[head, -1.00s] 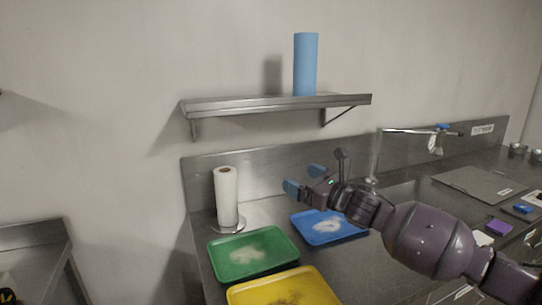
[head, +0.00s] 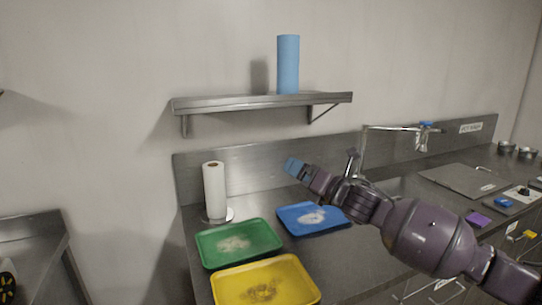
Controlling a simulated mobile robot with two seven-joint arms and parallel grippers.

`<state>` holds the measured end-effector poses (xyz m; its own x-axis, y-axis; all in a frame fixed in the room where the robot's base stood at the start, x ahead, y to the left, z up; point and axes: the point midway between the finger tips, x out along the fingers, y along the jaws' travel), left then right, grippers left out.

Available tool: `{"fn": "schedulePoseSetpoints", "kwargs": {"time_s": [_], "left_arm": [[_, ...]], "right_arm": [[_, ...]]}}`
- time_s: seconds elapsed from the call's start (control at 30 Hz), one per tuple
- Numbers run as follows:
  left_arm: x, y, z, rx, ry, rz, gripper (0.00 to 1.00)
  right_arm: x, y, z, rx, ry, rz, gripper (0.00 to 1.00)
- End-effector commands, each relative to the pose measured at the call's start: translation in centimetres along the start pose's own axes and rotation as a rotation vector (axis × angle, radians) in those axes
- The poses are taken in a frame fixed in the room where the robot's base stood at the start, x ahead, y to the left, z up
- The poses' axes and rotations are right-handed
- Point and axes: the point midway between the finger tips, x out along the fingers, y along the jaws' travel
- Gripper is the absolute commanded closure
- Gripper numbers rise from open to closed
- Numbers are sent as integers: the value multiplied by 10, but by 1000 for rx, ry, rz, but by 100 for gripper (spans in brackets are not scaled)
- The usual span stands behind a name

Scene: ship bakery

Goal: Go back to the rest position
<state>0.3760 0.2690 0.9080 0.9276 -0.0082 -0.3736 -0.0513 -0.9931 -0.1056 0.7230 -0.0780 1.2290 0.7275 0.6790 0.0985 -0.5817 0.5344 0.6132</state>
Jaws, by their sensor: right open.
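My right gripper (head: 293,166) shows in the head view, with blue fingertips. It is empty and open, held in the air above the far part of the steel counter, up and left of the blue tray. My purple right arm comes in from the lower right and passes over the counter. My left gripper is not in view.
A blue tray (head: 314,229), a green tray (head: 262,252) and a yellow tray (head: 240,275), each with residue, lie on the counter. A white paper roll (head: 214,190) stands behind them. A blue roll (head: 288,62) stands on the wall shelf (head: 235,103). A sink tap (head: 395,129) is at right.

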Motion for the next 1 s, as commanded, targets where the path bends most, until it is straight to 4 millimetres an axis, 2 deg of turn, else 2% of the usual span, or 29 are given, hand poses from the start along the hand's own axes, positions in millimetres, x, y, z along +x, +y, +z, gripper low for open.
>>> {"fn": "schedulePoseSetpoints", "kwargs": {"time_s": [0.03, 0.13, 0.27, 0.37, 0.5, 0.7, 0.87, 1.0], "left_arm": [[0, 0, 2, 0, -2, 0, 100], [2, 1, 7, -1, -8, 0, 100], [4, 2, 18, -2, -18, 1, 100], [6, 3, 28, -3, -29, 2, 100], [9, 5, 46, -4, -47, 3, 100], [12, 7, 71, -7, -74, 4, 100], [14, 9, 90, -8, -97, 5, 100], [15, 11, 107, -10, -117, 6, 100]], "right_arm": [[2, 10, 2, 91, -10, 12, 9], [0, 18, -2, 300, -27, 18, 9], [-10, 18, -20, 602, -50, 17, 9], [-23, 9, -42, 854, -76, 9, 9], [-51, -13, -79, 1219, -133, -11, 9], [-99, -52, -131, 1637, -253, -49, 9], [-145, -85, -173, 1893, -377, -83, 9], [-190, -113, -211, 2060, -504, -120, 9]]}}
